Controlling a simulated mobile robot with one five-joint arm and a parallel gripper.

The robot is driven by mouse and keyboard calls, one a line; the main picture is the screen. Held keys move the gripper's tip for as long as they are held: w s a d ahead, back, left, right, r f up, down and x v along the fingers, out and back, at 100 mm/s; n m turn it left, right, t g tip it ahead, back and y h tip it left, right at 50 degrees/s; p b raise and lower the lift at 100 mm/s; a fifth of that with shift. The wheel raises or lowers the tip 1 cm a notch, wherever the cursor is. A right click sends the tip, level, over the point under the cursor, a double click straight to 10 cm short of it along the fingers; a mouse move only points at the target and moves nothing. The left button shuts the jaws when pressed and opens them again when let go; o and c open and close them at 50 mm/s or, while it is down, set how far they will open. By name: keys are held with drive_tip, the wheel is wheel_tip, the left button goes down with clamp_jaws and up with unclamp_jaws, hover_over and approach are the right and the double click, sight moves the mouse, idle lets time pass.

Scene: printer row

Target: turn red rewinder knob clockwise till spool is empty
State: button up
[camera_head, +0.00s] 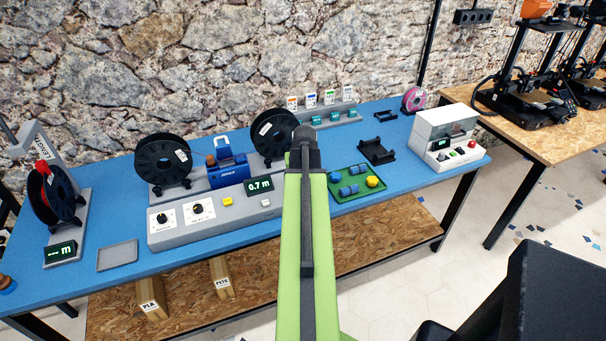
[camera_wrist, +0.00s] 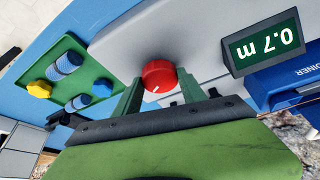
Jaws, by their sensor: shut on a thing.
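The red rewinder knob (camera_wrist: 158,75) is on the grey console in the wrist view, with a white pointer mark on its face. My gripper (camera_wrist: 160,86) has one green finger on each side of the knob and is shut on it. My arm hides the knob in the head view. The console display (camera_head: 259,186) reads 0.7 m; it appears upside down in the wrist view (camera_wrist: 265,48). A black left spool (camera_head: 163,160) and a black right spool (camera_head: 275,134) stand behind the console. I cannot tell how much filament either holds.
The blue winder unit (camera_head: 228,171) sits between the spools. A green tray (camera_head: 352,192) with blue and yellow parts lies right of my arm. A grey tray (camera_head: 117,256) and another spool stand (camera_head: 55,195) are at the left. A white machine (camera_head: 447,136) stands at the right.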

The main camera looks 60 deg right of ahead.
drive_tip(key=m, duration=0.2)
drive_tip(key=m+g, duration=0.1)
drive_tip(key=m, duration=0.1)
drive_tip(key=shift+w+g+h, duration=0.15)
drive_tip(key=shift+g+h, duration=0.15)
drive_tip(key=shift+h, duration=0.1)
drive_tip(key=shift+m+g, duration=0.6)
drive_tip(key=shift+m, duration=1.2)
drive_tip(key=o, duration=1.4)
drive_tip(key=shift+c, duration=0.2)
